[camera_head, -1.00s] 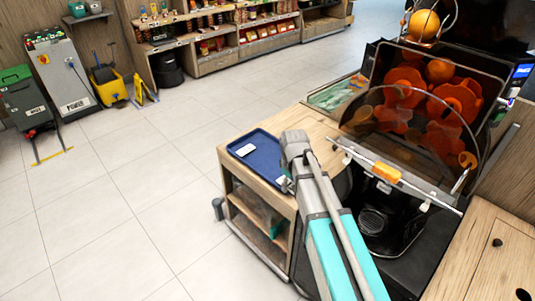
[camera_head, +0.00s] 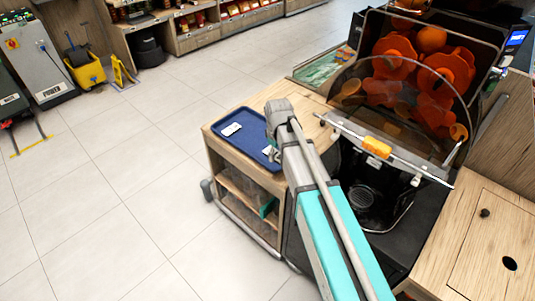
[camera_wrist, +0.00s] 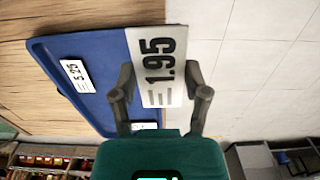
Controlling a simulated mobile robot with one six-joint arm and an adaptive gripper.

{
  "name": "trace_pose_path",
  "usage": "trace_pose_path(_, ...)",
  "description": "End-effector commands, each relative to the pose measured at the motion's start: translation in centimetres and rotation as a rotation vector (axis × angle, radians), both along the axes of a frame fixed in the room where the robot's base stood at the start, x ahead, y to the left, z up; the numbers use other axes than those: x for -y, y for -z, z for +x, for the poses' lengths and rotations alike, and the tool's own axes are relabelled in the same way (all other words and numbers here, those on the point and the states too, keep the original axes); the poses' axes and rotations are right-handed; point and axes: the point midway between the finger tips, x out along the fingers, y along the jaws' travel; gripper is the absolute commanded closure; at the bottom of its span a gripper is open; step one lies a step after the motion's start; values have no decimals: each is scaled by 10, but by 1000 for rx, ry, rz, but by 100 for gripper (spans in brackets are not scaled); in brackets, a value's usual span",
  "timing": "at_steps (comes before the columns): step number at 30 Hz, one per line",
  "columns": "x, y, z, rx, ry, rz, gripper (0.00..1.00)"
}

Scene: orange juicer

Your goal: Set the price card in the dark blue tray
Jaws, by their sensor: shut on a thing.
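A second card (camera_wrist: 77,76) reading "5.25" lies in the tray. Another white piece (camera_wrist: 145,126) shows near the fingers, partly hidden. A white card (camera_head: 231,129) also shows in the head view, in the tray's left part.
The orange juicer (camera_head: 410,90) with its clear cover stands to the right of the cart. A wooden counter (camera_head: 480,215) is at the lower right. Tiled floor (camera_head: 110,190) is open to the left. A yellow mop bucket (camera_head: 87,72) stands at the back.

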Motion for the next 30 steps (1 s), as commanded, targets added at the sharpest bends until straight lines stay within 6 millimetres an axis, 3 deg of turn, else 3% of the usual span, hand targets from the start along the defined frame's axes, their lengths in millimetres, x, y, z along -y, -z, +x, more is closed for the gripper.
trace_pose_path(1,-4,8,13,0,0,0,87)
trace_pose_path(10,-17,31,63,0,-1,0,87)
trace_pose_path(21,-24,67,89,0,-2,0,87)
trace_pose_path(30,-28,78,99,0,-2,0,87)
